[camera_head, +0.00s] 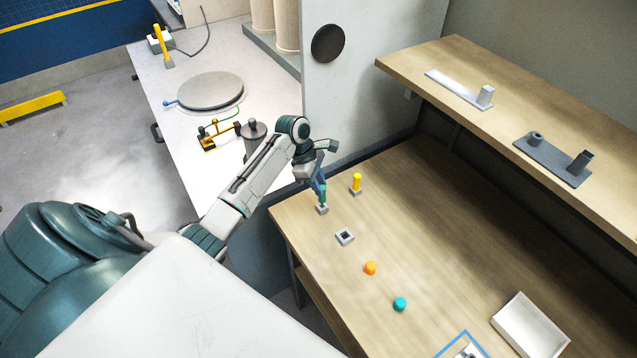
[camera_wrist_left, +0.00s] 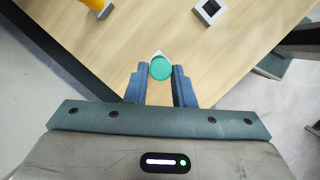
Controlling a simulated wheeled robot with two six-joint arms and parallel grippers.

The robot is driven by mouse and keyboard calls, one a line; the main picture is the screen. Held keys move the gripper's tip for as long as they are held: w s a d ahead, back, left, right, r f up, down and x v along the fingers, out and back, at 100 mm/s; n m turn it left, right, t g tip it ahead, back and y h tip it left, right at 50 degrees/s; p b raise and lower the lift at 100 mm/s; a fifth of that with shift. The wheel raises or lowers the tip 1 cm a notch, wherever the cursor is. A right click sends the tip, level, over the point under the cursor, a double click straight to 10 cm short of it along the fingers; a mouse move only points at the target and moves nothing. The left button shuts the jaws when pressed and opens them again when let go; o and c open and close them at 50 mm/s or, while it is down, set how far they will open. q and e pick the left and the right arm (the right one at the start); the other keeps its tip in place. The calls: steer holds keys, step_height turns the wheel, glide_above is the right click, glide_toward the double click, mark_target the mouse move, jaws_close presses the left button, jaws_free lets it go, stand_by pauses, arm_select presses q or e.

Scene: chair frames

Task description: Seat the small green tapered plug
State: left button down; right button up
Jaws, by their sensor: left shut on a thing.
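My left gripper (camera_head: 320,186) is shut on the small green plug (camera_head: 323,194), above the front left corner of the wooden table. In the left wrist view, the plug's round green top (camera_wrist_left: 160,68) shows between the two blue fingertips (camera_wrist_left: 160,72). A small grey socket block (camera_head: 322,209) stands directly under the plug in the head view. Only a pale corner of that block shows past the plug in the left wrist view. The plug's lower end is hidden, so I cannot tell whether it is inside the block. My right gripper is not in view.
A yellow plug (camera_head: 357,182) stands in a grey block close by. An empty square socket (camera_head: 345,237), an orange piece (camera_head: 370,268) and a teal piece (camera_head: 400,304) sit nearer. A white tray (camera_head: 530,325) lies at right. A shelf (camera_head: 540,110) overhangs the table's back.

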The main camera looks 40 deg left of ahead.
arm_select(q)
steer(key=shift+f, duration=0.25)
steer(key=shift+f, duration=1.1)
steer(key=shift+f, duration=0.15)
steer(key=c, duration=1.1)
jaws_free()
steer(key=shift+c, duration=0.2)
steer(key=b+v, duration=0.3)
steer(key=v, duration=0.8)
